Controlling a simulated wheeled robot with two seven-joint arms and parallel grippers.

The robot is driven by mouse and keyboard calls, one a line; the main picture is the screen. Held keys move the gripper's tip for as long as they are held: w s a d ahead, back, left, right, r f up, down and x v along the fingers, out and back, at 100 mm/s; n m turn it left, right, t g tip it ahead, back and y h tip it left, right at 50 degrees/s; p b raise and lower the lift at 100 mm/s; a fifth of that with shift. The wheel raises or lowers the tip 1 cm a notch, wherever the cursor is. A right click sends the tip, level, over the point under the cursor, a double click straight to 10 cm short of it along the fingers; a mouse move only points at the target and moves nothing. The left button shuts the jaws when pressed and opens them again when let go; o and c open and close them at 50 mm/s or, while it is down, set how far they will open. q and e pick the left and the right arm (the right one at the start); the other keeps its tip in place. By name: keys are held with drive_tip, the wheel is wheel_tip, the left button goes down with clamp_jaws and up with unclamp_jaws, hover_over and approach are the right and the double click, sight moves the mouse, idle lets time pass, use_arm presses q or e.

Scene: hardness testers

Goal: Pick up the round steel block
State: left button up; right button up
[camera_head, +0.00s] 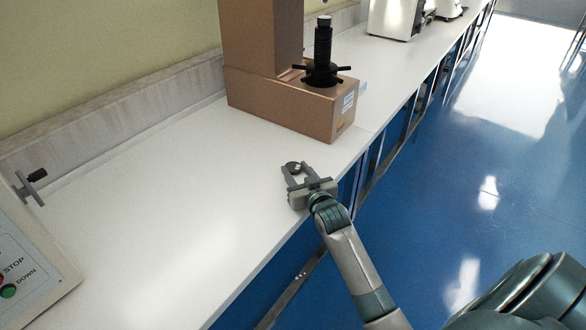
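The round steel block (293,167) is a small dark grey disc on the white bench top, near its front edge. My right gripper (296,174) reaches in from the lower right. Its two fingers are apart, with the block at and between their tips. The fingers and the block overlap in this view, so I cannot tell whether they press on it. I also cannot tell whether the block touches the bench. My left gripper is not in view.
A copper-brown tester (290,106) with a black spindle (322,50) and handles stands just behind the block. A control panel (25,270) is at the lower left, with a small handle (30,186) above it. The white bench (170,200) between is clear.

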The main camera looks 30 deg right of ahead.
sight(296, 175)
drive_tip(key=c, duration=0.4)
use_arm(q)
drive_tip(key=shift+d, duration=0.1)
use_arm(e)
drive_tip(key=shift+r, duration=0.15)
drive_tip(key=shift+r, duration=0.65)
wheel_tip(296, 175, up, 3)
drive_tip(key=shift+f, duration=0.2)
drive_tip(key=shift+s+d+r, duration=3.45)
drive_tip(key=shift+s+d, duration=0.45)
drive_tip(key=shift+s, duration=0.4)
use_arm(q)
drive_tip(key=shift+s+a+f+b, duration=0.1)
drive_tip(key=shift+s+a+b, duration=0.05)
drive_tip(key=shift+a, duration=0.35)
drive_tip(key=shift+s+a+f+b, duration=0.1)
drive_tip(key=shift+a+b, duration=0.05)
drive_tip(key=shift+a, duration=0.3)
use_arm(e)
drive_tip(key=s+a+y, duration=0.1)
drive_tip(key=a, duration=0.8)
drive_tip(key=s+a+n+y, duration=0.1)
drive_tip(key=s+a, duration=0.1)
drive_tip(key=a, duration=0.8)
drive_tip(key=s+a+n+y, duration=0.1)
drive_tip(key=s+a, duration=0.1)
drive_tip(key=a, duration=0.7)
drive_tip(key=shift+a+r, duration=0.35)
drive_tip(key=shift+a, duration=0.05)
